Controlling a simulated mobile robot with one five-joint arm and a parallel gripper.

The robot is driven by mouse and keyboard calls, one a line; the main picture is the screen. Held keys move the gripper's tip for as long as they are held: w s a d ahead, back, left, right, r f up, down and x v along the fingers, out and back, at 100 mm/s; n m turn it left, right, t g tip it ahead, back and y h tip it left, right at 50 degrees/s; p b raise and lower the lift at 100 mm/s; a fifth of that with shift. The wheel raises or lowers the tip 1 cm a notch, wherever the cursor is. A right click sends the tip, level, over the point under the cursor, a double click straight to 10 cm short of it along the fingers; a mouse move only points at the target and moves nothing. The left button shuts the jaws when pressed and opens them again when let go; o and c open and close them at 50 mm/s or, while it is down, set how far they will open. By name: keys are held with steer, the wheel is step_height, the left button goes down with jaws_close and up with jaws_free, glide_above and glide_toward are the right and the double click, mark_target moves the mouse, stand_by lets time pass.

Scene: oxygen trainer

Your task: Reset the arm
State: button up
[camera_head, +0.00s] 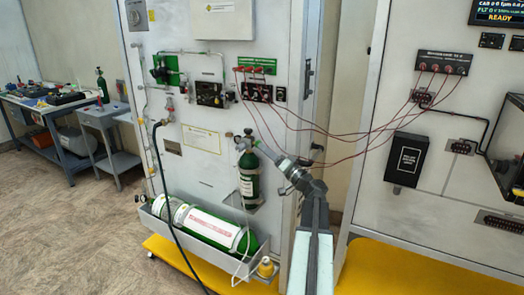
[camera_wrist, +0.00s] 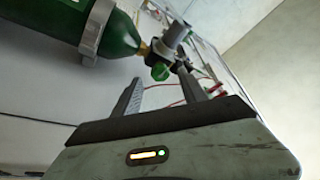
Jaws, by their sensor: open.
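My gripper (camera_head: 264,148) is at the end of my grey arm, beside the top of the small green cylinder (camera_head: 250,178). In the wrist view my gripper (camera_wrist: 160,82) has its two fingers apart. The small cylinder (camera_wrist: 118,38) fills the upper left there, tilted in the picture. Its brass neck and valve (camera_wrist: 174,42) with a green knob (camera_wrist: 160,72) show just beyond and between the fingertips. I cannot tell whether a finger touches the valve.
A large green and white cylinder (camera_head: 210,228) lies in a tray low on the white panel (camera_head: 205,155). Dark red cables (camera_head: 330,133) hang across from red connectors to the right panel (camera_head: 425,150). Side tables (camera_head: 105,118) stand at the left. Floor at the left front is clear.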

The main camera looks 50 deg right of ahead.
steer(key=v, duration=0.4)
steer(key=shift+b, duration=0.3)
